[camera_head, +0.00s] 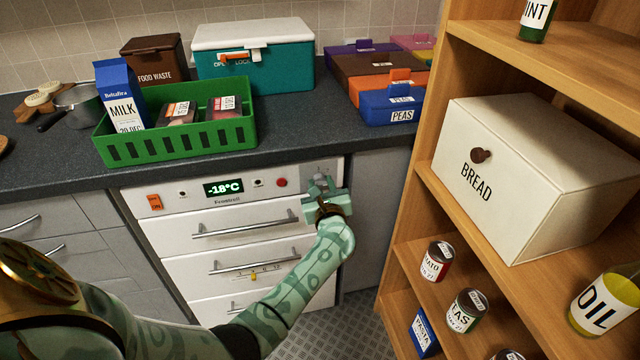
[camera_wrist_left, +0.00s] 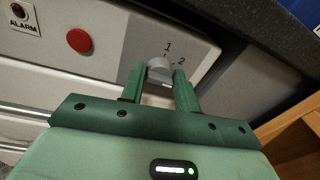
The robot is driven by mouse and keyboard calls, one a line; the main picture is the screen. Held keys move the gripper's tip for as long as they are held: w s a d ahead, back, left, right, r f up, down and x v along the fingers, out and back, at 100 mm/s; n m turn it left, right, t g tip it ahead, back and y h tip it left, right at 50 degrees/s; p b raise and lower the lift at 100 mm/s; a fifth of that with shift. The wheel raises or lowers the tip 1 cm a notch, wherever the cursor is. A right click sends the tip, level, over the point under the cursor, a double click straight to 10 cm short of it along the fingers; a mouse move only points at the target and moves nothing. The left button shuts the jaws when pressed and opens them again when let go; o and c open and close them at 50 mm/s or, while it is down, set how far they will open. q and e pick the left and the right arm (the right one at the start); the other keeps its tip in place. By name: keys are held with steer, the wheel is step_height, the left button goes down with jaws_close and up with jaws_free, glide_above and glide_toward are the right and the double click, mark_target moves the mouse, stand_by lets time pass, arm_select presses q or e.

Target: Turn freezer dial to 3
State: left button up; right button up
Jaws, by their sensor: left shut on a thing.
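The freezer (camera_head: 222,228) stands under the dark counter, its display (camera_head: 224,188) reading -18°C. Its grey dial (camera_wrist_left: 160,70) is at the right end of the control panel, with the marks 1 and 2 visible above and right of it in the left wrist view. My left gripper (camera_wrist_left: 160,82) is shut on the dial, one finger on each side; it also shows in the head view (camera_head: 322,188), where it mostly covers the dial. The mark 3 and the dial's pointer cannot be made out. My right gripper is not in view.
A red button (camera_head: 281,182) and an orange switch (camera_head: 155,202) are on the panel. Drawer handles (camera_head: 245,225) stick out below. A wooden shelf unit (camera_head: 408,230) with a bread box (camera_head: 530,185) stands close on the right. A green crate (camera_head: 175,150) is on the counter.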

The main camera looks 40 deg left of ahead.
arm_select(q)
steer(key=shift+s+f+m, duration=0.1)
steer(key=shift+f+m, duration=0.1)
steer(key=shift+m, duration=0.4)
steer(key=o, duration=0.9)
steer(key=shift+o, duration=0.2)
steer(key=shift+d+r, duration=0.1)
